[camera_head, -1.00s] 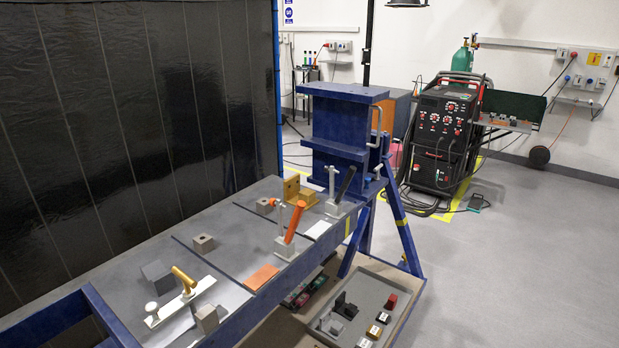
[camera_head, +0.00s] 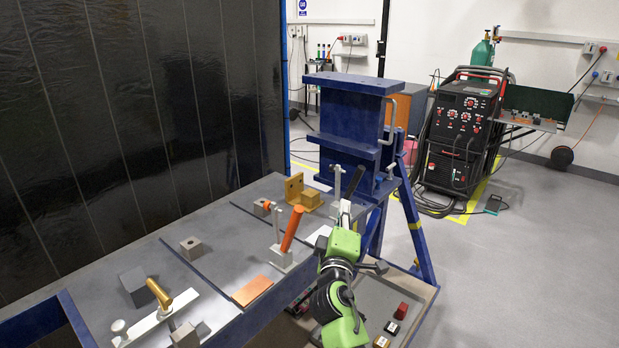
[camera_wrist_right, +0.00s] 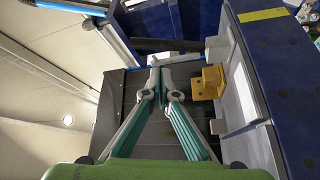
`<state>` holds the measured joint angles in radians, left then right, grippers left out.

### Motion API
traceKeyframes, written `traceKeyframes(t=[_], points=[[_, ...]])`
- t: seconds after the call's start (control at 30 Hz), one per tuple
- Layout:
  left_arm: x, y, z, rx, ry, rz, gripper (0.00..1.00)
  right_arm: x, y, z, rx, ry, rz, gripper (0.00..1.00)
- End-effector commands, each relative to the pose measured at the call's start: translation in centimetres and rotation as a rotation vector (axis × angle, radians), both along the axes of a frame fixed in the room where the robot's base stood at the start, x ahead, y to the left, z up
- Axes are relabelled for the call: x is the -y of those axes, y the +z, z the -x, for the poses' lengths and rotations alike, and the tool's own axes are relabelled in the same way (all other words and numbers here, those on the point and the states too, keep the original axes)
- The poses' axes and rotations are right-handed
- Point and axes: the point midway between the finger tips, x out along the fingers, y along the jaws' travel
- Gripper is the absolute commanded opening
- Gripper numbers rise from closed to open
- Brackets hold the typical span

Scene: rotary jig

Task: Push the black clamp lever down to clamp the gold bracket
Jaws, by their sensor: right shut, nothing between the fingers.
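The gold bracket (camera_head: 311,200) sits at the far end of the blue-edged bench; it also shows right of my fingers in the right wrist view (camera_wrist_right: 209,84). The black clamp lever (camera_head: 354,179) stands tilted upward beside the grey clamp post (camera_head: 337,182). In the right wrist view a dark bar (camera_wrist_right: 165,45), seemingly this lever, lies beyond my fingertips. My right gripper (camera_head: 345,206) is shut and empty, just below the lever in the head view; it also shows in the wrist view (camera_wrist_right: 163,72). Whether it touches the lever is unclear. My left gripper is out of view.
An orange-handled clamp (camera_head: 291,229) stands nearer on the bench, left of my right arm. A gold-handled clamp (camera_head: 158,302) and grey blocks are nearer still. The blue fixture column (camera_head: 345,125) rises behind the bracket. A tray of small parts lies below right.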

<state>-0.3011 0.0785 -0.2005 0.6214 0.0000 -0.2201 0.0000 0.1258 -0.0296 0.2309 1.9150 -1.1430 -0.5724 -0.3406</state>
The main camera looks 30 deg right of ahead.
Motion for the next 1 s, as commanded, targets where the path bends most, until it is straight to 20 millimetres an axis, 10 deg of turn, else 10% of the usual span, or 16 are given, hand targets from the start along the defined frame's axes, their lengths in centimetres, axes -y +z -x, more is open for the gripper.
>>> traceKeyframes(t=[1.0], points=[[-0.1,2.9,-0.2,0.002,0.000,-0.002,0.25,7.5,3.4,-6.3,0.021,-0.026,0.023,0.00]])
